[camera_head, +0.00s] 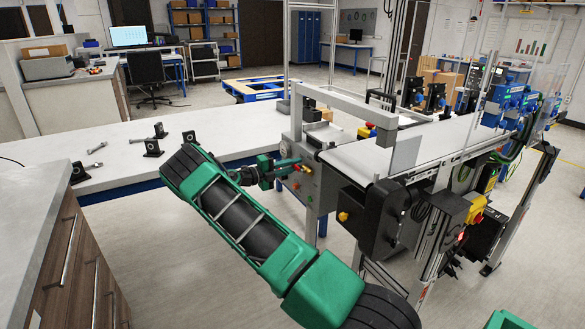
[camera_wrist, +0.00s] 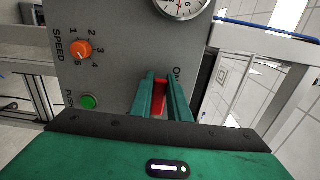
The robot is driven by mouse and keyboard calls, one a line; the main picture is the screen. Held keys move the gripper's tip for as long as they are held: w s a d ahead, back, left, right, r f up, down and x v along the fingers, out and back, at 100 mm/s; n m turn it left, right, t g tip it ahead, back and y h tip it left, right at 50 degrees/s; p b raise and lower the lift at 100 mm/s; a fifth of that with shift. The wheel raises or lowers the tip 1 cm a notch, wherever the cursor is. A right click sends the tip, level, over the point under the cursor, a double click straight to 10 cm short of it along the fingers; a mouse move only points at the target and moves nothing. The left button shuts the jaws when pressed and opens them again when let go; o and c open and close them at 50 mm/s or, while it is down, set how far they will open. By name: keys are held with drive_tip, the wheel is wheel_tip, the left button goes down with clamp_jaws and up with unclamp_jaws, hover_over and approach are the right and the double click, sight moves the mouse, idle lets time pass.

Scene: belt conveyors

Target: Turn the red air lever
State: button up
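The red air lever (camera_wrist: 160,98) sticks out of the grey control panel (camera_wrist: 115,65), below a round gauge and beside lettering that starts with "O". The green fingers of my gripper (camera_wrist: 162,80) stand on both sides of the lever in the wrist view, close against it, with the red filling the narrow gap. The base of the lever is partly hidden by the fingers. In the head view, my gripper (camera_head: 270,170) reaches the panel (camera_head: 308,180) on the conveyor's end; the lever shows there as a small red piece (camera_head: 288,162).
An orange speed knob (camera_wrist: 81,50) and a green push button (camera_wrist: 89,102) sit left of the lever. A pressure gauge (camera_wrist: 183,4) is above. The conveyor belt (camera_head: 390,147) runs right. A white table (camera_head: 110,155) with several dark parts stands left.

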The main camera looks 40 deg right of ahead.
drive_tip(key=o, duration=0.4)
drive_tip(key=shift+w+a+f, duration=0.1)
drive_tip(key=shift+w+a, duration=0.05)
drive_tip(key=shift+a, duration=0.05)
drive_tip(key=shift+c, duration=0.2)
drive_tip(key=shift+d, duration=0.1)
drive_tip(key=v, duration=1.1)
drive_tip(key=shift+d, duration=0.15)
